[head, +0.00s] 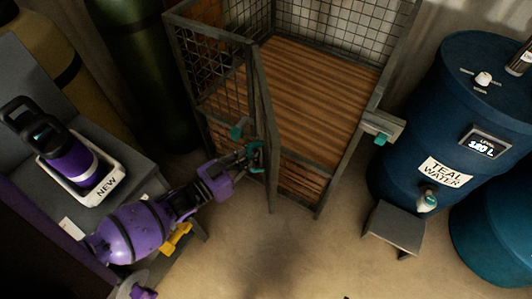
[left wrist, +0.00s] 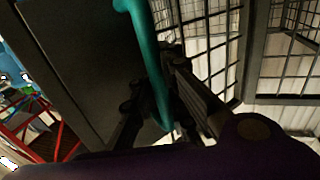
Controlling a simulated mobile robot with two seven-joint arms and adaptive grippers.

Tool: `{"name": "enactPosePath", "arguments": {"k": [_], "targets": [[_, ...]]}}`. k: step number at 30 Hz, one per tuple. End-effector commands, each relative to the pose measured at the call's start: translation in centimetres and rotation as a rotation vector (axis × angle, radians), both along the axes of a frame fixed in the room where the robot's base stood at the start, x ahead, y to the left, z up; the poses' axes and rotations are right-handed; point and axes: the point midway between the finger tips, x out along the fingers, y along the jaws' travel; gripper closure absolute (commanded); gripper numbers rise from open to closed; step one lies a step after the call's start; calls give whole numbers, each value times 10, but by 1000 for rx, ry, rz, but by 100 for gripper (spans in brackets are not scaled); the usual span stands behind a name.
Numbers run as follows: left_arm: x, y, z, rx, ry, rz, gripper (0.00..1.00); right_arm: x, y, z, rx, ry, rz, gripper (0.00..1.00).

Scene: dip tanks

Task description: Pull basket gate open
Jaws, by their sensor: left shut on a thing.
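The basket (head: 320,90) is a metal-framed mesh cage with a wooden slatted floor, at the top middle of the head view. Its gate (head: 262,110) is a dark framed panel seen nearly edge-on, standing away from the right post, so the front is at least partly open. My left gripper (head: 252,158) is shut on the teal gate handle (head: 259,155). In the left wrist view the teal handle (left wrist: 150,60) runs between the fingers, beside the dark frame and mesh. The fingertips are partly hidden there. My right gripper is not in view.
A teal catch (head: 380,139) sits on the basket's right post. A blue teal-water tank (head: 440,110) and a small grey step (head: 393,228) stand at right. Floor in front is clear.

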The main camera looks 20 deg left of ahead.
Motion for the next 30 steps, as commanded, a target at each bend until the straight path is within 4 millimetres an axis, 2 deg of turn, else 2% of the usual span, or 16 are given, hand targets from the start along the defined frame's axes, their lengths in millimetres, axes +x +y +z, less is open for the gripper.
{"name": "enactPosePath", "arguments": {"k": [3,20,21,25,30], "targets": [[-8,4,-3,-8,8,-6,100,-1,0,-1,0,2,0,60],[-10,10,-4,-8,10,-7,100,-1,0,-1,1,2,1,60],[-11,10,-4,-8,10,-7,86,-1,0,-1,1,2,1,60],[-10,10,-4,-7,10,-6,69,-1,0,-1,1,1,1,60],[-8,11,-3,-4,6,-4,69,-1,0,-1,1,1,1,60]]}}
